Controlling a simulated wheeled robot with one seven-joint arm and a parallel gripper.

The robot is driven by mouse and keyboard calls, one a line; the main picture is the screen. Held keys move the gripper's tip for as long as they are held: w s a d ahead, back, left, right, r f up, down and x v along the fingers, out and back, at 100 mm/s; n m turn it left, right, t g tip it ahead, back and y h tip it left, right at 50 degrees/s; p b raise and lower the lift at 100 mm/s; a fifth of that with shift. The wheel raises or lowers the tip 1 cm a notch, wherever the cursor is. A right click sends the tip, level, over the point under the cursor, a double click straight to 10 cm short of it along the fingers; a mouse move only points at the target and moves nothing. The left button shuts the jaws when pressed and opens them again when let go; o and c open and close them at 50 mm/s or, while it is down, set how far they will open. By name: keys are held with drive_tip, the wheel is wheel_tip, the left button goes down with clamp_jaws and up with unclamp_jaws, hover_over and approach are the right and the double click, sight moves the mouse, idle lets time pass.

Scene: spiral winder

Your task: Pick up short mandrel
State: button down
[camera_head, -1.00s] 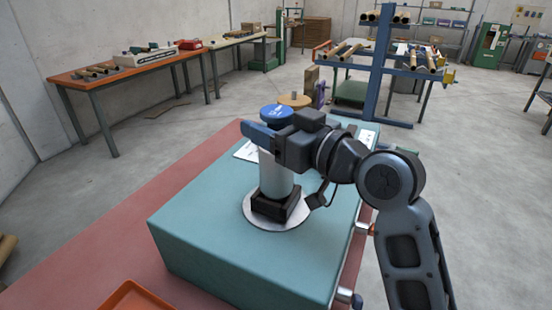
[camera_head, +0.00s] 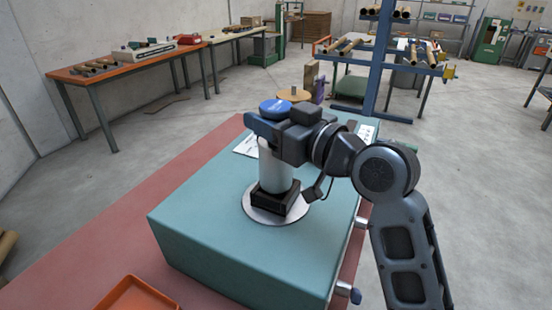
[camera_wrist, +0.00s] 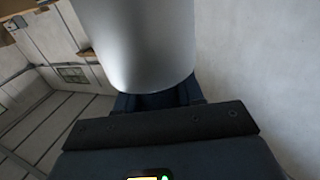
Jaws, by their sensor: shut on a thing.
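The short mandrel is a pale grey upright cylinder (camera_head: 276,168) on the teal cabinet (camera_head: 225,220). It stands over a black block (camera_head: 279,204) on a round silver plate (camera_head: 262,214). A blue round cap (camera_head: 275,106) shows just above my gripper, at the mandrel's upper end. My gripper (camera_head: 268,138) reaches in from the right and is shut on the mandrel's upper part, hiding part of it. In the wrist view the mandrel (camera_wrist: 140,45) fills the top middle, against my gripper's dark jaws (camera_wrist: 158,98). I cannot tell whether the mandrel's lower end is clear of the block.
A paper sheet (camera_head: 247,146) lies behind the mandrel on the cabinet. An orange tray (camera_head: 135,294) is at the front left. A blue rack (camera_head: 379,65) with brown tubes stands behind. A table with an orange top (camera_head: 75,76) is at the back left. The floor between is largely clear.

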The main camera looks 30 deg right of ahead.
sight(273, 101)
drive_tip(key=shift+r, duration=0.15)
idle(0.4)
drive_tip(key=shift+r, duration=0.6)
drive_tip(key=r, duration=0.1)
drive_tip(key=d+r, duration=0.1)
drive_tip(key=r, duration=0.1)
drive_tip(key=shift+r, duration=0.15)
drive_tip(key=s+d+r+p, duration=0.1)
drive_tip(key=d+r+p, duration=0.1)
drive_tip(key=d+r, duration=0.8)
drive_tip(key=shift+s+d+r, duration=0.25)
drive_tip(key=shift+r, duration=0.45)
drive_tip(key=shift+f, duration=0.1)
